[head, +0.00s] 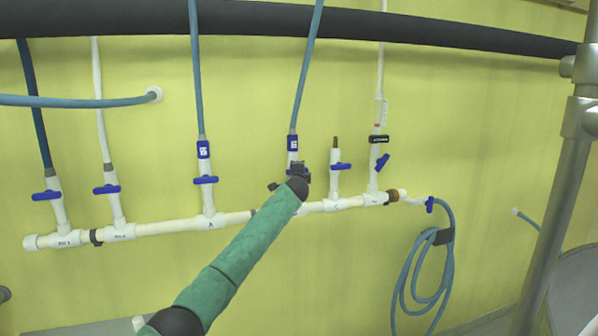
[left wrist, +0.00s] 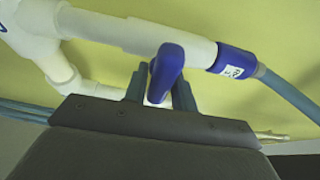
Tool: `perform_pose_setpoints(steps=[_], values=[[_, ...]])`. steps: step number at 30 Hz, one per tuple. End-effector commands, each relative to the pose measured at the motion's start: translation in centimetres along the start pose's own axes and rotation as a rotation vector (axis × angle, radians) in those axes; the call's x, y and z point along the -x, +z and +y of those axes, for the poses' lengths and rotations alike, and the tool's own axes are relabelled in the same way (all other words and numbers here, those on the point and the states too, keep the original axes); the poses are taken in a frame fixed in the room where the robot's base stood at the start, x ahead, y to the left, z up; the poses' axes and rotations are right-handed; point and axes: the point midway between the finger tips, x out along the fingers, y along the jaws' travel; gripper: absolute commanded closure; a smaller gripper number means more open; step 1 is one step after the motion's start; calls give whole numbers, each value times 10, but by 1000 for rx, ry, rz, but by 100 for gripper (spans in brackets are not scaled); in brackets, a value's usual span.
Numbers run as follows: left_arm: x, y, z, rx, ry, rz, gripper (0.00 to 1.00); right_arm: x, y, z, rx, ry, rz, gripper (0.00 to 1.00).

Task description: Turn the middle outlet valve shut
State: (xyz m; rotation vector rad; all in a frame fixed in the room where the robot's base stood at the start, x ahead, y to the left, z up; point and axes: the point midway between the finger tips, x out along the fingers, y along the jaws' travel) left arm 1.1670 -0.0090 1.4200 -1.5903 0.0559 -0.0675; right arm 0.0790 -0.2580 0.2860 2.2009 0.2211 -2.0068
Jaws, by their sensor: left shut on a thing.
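In the head view my left gripper (head: 298,172) is at a branch of the white manifold, under a blue hose with a blue labelled collar (head: 292,142). It largely hides that branch's valve. The left wrist view shows the valve's blue handle (left wrist: 168,68) between the two fingers of my left gripper (left wrist: 160,88), which is shut on it. A white pipe runs behind the handle to the blue collar (left wrist: 235,62) and the hose. The handle's exact angle to its pipe is hard to tell. My right gripper is in neither view.
Blue-handled valves on neighbouring branches stand close by, left (head: 205,180) and right (head: 341,166); both handles lie across their pipes. The far-right handle (head: 383,162) is tilted. A dark pipe (head: 250,20) crosses above. A coiled hose (head: 425,270) hangs at right.

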Motion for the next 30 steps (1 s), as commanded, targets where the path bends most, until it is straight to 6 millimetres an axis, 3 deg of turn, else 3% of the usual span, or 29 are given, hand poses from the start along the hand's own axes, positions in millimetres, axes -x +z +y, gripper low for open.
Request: perform_pose_setpoints(steps=[17,18,20,30], values=[[0,-1,2,-34,15,1,96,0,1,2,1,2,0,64],[0,-1,2,-34,15,1,72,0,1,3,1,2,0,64],[0,-1,2,-34,15,1,60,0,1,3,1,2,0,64],[1,0,2,-34,14,0,58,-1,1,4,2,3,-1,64]])
